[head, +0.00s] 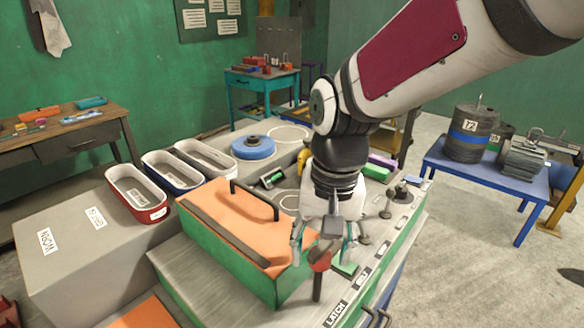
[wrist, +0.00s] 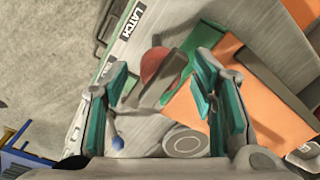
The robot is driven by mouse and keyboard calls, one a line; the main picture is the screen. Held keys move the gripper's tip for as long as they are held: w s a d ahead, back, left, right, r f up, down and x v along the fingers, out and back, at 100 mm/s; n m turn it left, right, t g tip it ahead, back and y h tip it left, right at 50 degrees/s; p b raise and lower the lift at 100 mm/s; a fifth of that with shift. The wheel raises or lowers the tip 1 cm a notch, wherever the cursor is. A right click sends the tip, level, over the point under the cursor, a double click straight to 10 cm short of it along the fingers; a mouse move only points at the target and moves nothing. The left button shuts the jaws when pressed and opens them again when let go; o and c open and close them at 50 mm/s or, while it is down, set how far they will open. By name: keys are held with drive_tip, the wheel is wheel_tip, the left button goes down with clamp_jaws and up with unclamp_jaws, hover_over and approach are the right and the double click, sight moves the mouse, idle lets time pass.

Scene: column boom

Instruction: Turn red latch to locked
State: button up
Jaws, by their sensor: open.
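The red latch (head: 320,261) is a round red knob with a grey-brown bar, at the front right of the workbench near a LATCH label (head: 336,313). My gripper (head: 323,250) points down just above it, its teal fingers apart on either side. In the wrist view the latch's red disc (wrist: 160,64) and its bar lie between the open fingertips of my gripper (wrist: 160,85), with gaps on both sides. I cannot tell which marked position the bar points to. The fingers partly hide the bench around it.
A green box with an orange lid (head: 225,215) and dark handle stands close left of my gripper. More levers (head: 385,213) line the bench edge. Three trays, including a red one (head: 135,193), stand at the left.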

drive_tip(key=c, duration=1.1)
drive_tip(key=shift+c, duration=0.2)
drive_tip(key=shift+n, duration=0.3)
drive_tip(key=n+p, duration=0.2)
drive_tip(key=n, duration=0.1)
drive_tip(key=shift+s+n+p, duration=0.1)
drive_tip(key=shift+n+p, duration=0.2)
drive_tip(key=shift+p, duration=0.1)
drive_tip(key=n+p, duration=0.2)
drive_tip(key=n, duration=0.2)
drive_tip(key=shift+n+g, duration=0.3)
drive_tip(key=n+p, duration=0.2)
drive_tip(key=n, duration=0.3)
drive_tip(key=shift+a+p, duration=0.1)
drive_tip(key=shift+p, duration=0.3)
drive_tip(key=n+p, duration=0.1)
drive_tip(key=n, duration=0.2)
drive_tip(key=shift+o, duration=0.2)
drive_tip(key=shift+n+h, duration=0.3)
drive_tip(key=shift+n, duration=0.2)
